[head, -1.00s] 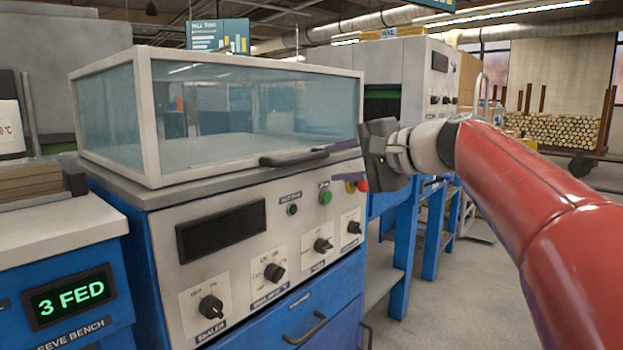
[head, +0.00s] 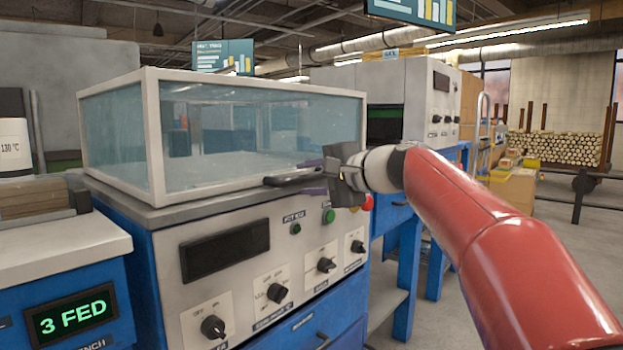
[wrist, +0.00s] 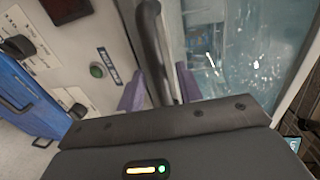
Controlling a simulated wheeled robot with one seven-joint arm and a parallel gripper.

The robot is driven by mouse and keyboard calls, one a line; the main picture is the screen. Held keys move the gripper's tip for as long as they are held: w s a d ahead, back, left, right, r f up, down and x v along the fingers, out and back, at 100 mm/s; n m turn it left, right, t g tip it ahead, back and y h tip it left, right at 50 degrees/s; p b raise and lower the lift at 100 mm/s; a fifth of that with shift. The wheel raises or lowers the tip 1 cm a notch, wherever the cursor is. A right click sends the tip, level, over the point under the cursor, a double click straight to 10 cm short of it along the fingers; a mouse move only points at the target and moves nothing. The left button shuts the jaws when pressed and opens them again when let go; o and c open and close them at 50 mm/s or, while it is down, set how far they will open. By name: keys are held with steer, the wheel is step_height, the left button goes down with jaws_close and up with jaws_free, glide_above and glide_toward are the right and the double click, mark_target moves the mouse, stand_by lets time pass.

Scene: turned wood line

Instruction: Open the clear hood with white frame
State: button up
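The clear hood with white frame (head: 157,135) sits down flat on top of the blue and white machine. Its dark bar handle (head: 290,178) sticks out at the front lower edge. My gripper (head: 316,178) is at the right end of this handle. In the wrist view the handle (wrist: 152,45) runs down between the two purple fingers of my gripper (wrist: 160,88). The fingers are apart, with visible gaps beside the bar. The clear pane of the hood (wrist: 225,45) fills the right of that view.
The machine's front panel (head: 225,252) carries knobs, a dark display and a green button (head: 328,215). A red button (head: 367,203) is close below my gripper. A bench with a "3 FED" display (head: 70,317) stands at left. Another machine (head: 385,80) stands behind.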

jaws_close()
steer(key=shift+r, duration=0.1)
